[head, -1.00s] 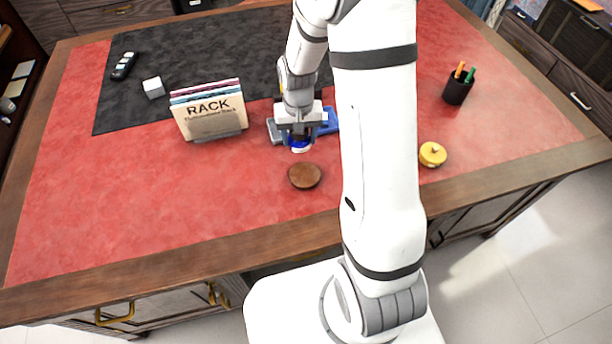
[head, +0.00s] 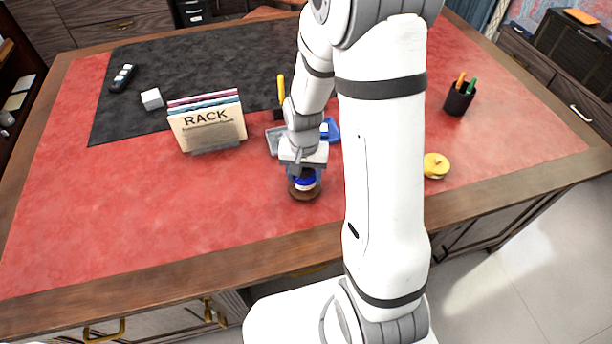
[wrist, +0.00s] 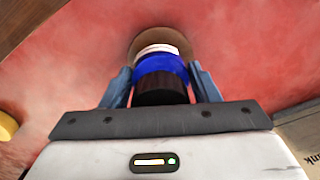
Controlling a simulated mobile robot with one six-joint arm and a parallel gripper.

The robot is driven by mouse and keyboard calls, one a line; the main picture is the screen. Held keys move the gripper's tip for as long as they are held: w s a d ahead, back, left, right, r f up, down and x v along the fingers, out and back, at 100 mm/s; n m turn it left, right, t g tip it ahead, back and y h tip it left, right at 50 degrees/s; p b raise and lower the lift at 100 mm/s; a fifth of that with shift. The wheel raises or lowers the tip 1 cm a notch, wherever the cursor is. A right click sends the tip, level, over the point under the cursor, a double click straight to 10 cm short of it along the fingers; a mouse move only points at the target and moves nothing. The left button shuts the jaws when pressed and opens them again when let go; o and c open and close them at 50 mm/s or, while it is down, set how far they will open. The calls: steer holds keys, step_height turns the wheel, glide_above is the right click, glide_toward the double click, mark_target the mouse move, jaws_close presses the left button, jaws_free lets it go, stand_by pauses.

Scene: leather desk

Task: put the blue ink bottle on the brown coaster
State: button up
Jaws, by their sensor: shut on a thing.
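The blue ink bottle (head: 306,182) has a blue body, a white band and a dark cap. It also shows in the wrist view (wrist: 160,70) between the two fingers. My gripper (head: 304,174) is shut on it; the fingers also show in the wrist view (wrist: 162,86). The round brown coaster (head: 305,194) lies on the red desk top directly under the bottle, and its rim shows around the bottle's far end in the wrist view (wrist: 137,46). I cannot tell whether the bottle touches the coaster or is just above it.
A file rack (head: 207,125) stands to the left of my gripper. A blue tray (head: 331,130) and a grey item (head: 274,141) lie behind it. A yellow round pot (head: 435,166) and a black pen cup (head: 459,98) are to the right. The red surface at front left is clear.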

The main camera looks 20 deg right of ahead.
steer(key=shift+f, duration=0.7)
steer(key=shift+f, duration=0.25)
steer(key=o, duration=1.2)
steer(key=shift+r, duration=0.1)
